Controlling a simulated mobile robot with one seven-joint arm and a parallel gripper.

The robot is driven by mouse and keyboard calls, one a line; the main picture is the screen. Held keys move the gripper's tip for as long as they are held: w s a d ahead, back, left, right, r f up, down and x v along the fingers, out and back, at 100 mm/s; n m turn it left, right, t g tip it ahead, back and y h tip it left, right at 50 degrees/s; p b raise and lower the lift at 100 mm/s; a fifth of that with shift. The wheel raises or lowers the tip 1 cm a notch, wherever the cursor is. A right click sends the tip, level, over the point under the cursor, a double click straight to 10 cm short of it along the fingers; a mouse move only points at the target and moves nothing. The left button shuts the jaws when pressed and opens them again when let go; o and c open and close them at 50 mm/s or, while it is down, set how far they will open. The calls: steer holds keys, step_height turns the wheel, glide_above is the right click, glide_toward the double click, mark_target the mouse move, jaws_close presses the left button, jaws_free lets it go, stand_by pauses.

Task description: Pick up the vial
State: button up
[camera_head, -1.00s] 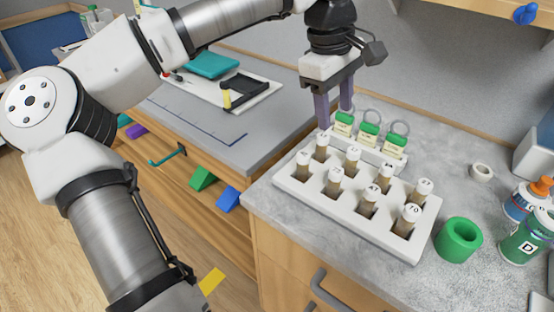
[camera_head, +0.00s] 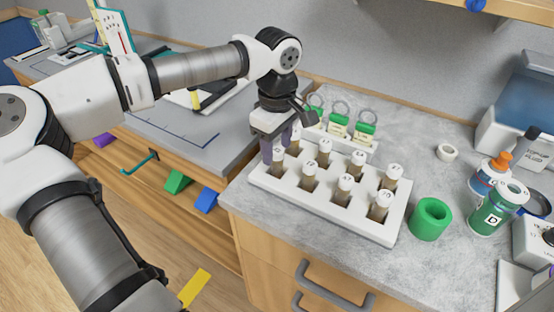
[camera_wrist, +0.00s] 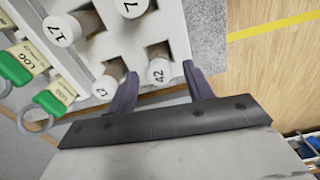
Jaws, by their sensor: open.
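A white rack (camera_head: 330,208) on the grey counter holds several brown vials with white numbered caps, standing upright in square holes. My gripper (camera_head: 277,150) is pointed down, open and low over the rack's left end. In the wrist view, the vial capped 42 (camera_wrist: 159,72) lies between my two open fingertips (camera_wrist: 161,76), with a gap to each side. A second vial (camera_wrist: 104,88) is close outside the left finger. The vial capped 17 (camera_wrist: 62,30) and the one capped 7 (camera_wrist: 130,8) are farther up. In the head view my fingers partly hide the vials at that end.
Green-topped tags with rings (camera_head: 339,122) stand right behind the rack. A green cup (camera_head: 431,219) is to its right, with bottles (camera_head: 497,208) and a small white ring (camera_head: 447,152) beyond. The counter's front edge runs close to the rack.

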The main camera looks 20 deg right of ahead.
steer(key=shift+f, duration=1.4)
steer(key=c, duration=1.1)
steer(key=shift+r, duration=0.2)
step_height(320, 180, up, 20)
steer(key=shift+d+f+b, duration=0.1)
steer(key=shift+f+b, duration=0.05)
steer(key=shift+b, duration=1.05)
